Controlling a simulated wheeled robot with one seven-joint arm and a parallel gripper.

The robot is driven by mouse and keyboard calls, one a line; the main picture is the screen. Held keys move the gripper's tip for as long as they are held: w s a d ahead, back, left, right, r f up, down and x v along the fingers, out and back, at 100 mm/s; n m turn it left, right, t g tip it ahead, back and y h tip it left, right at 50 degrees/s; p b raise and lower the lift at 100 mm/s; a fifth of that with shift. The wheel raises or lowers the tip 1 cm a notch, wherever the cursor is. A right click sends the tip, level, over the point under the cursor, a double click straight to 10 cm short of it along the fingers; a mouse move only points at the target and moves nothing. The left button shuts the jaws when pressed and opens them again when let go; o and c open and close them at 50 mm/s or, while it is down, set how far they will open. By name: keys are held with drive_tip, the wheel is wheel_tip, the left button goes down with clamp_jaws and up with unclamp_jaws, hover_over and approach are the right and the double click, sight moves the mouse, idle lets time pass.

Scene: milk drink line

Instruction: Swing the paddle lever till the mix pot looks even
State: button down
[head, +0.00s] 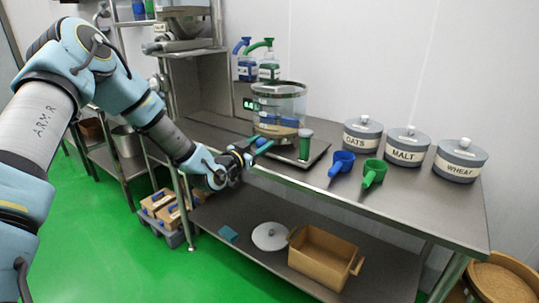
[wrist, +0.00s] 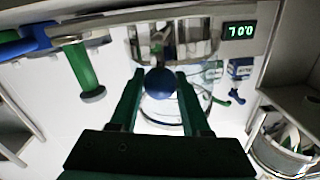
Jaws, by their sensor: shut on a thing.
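The mix pot (head: 279,99) is a clear round vessel on the steel bench, with bluish shapes low inside. I cannot tell how even its contents are. It also shows in part behind the knob in the wrist view (wrist: 190,47). My gripper (head: 261,144) is at the pot's near left side, low beside it. In the wrist view my gripper (wrist: 160,82) has its two dark green fingers on either side of a round blue knob (wrist: 160,83), shut on it. The knob looks like the paddle lever's end; the rest of the lever is mostly hidden.
Blue (head: 342,162) and green (head: 374,172) scoops lie further right, before lidded tins marked OATS (head: 362,134), MALT (head: 407,146) and WHEAT (head: 460,160). A lit display (wrist: 238,31) shows in the wrist view.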

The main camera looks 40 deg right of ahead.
drive_tip(key=shift+w+a+b, duration=0.3)
drive_tip(key=shift+w+b, duration=0.15)
drive_tip(key=shift+w, duration=0.25)
drive_tip(key=shift+w+a+b, duration=0.25)
drive_tip(key=shift+w+b, duration=0.15)
drive_tip(key=shift+w, duration=0.3)
drive_tip(key=shift+c, duration=1.9)
unclamp_jaws()
drive_tip(key=b+v, duration=0.3)
drive_tip(key=v, duration=0.7)
drive_tip(key=shift+s+a, duration=0.25)
drive_tip(key=shift+a, duration=0.05)
